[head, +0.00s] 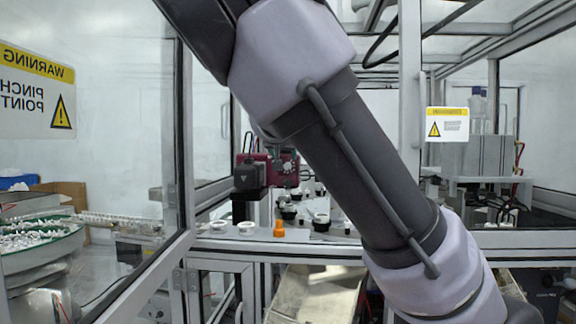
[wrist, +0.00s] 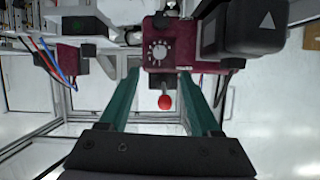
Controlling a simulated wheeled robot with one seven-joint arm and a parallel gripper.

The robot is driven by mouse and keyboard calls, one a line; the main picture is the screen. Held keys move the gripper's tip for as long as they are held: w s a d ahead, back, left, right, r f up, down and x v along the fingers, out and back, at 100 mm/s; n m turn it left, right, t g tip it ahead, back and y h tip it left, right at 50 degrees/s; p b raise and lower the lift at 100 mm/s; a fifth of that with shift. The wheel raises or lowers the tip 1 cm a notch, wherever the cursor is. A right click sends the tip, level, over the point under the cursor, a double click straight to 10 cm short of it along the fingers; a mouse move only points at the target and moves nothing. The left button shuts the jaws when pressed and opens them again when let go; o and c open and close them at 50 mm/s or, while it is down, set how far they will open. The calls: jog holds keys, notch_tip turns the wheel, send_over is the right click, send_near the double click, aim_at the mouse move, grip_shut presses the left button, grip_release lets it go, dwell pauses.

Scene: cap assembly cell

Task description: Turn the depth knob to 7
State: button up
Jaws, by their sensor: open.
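The depth knob (wrist: 160,51) is a pale round dial with marks around it, on the front of a dark red box (wrist: 184,42) in the wrist view. The marks are too small to read, so I cannot tell its setting. The red box also shows in the head view (head: 283,170), small and partly behind my arm. My gripper (wrist: 159,75) is open and empty, its two teal fingers apart. In the wrist view the fingertips appear just below the knob, one to each side, not closed on it.
A lever with a red ball (wrist: 165,102) shows between my fingers, below the knob. A black block (wrist: 243,27) with a triangle mark juts out right of the knob. In the head view, an orange part (head: 279,229) and white rings stand on the ledge below. Glass panels and frame posts surround the cell.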

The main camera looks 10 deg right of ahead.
jog(key=x, duration=1.1)
grip_shut()
